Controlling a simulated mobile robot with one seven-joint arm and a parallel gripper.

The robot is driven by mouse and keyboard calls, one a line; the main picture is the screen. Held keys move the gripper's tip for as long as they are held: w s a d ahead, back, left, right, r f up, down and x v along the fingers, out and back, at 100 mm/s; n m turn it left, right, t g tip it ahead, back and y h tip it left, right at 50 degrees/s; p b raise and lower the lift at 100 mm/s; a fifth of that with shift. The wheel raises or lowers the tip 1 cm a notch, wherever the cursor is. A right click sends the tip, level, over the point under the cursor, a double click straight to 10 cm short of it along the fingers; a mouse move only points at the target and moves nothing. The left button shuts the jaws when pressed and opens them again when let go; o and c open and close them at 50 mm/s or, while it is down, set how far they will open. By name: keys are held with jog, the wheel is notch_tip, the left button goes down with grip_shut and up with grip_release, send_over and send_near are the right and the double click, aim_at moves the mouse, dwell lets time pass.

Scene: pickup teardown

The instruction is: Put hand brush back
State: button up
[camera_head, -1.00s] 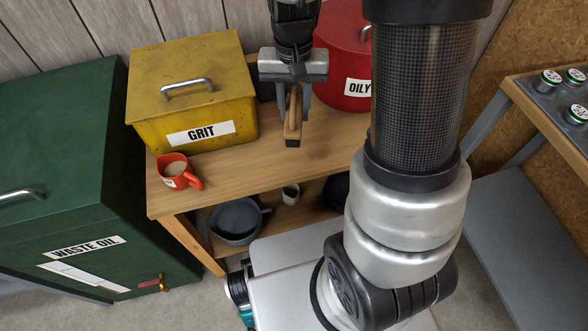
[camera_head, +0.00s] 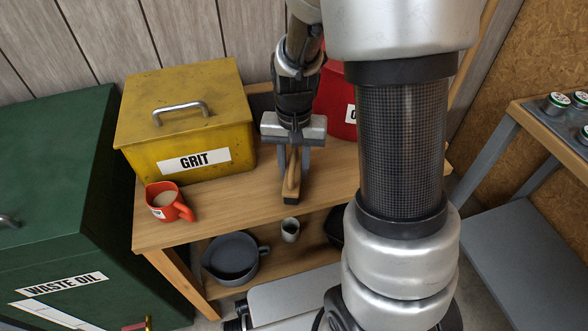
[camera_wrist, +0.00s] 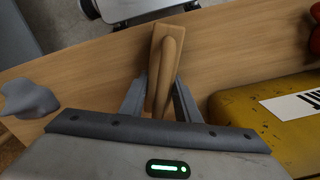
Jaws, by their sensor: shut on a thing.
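The hand brush (camera_head: 291,182) has a tan wooden body with a dark edge at its near end. My gripper (camera_head: 293,168) is shut on it, above the wooden bench top (camera_head: 230,197) between the yellow bin and the red bin. In the wrist view the brush (camera_wrist: 164,60) sits between the two grey fingers (camera_wrist: 160,95) and points away from the wrist. I cannot tell whether the brush touches the bench top.
A yellow GRIT bin (camera_head: 186,120) and an orange mug (camera_head: 169,202) stand left on the bench. A red bin (camera_head: 338,105) is behind right. The lower shelf holds a dark pan (camera_head: 232,258) and a small cup (camera_head: 290,229). A green WASTE OIL cabinet (camera_head: 50,200) stands left.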

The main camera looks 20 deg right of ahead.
aim_at(298, 183)
jog(key=shift+f, duration=0.2)
jog(key=o, duration=1.1)
jog(key=shift+o, duration=0.2)
jog(key=shift+r, duration=0.1)
notch_tip(298, 183, up, 12)
jog(key=p, duration=0.3)
jog(key=shift+r+p, duration=0.2)
jog(key=shift+p, duration=0.2)
jog(key=s+r+n+t, duration=0.4)
jog(key=s+r+t, duration=0.1)
jog(key=s+r, duration=0.8)
jog(key=shift+a+r+n+t, duration=0.15)
jog(key=shift+a+n+t, duration=0.15)
jog(key=shift+a, duration=0.05)
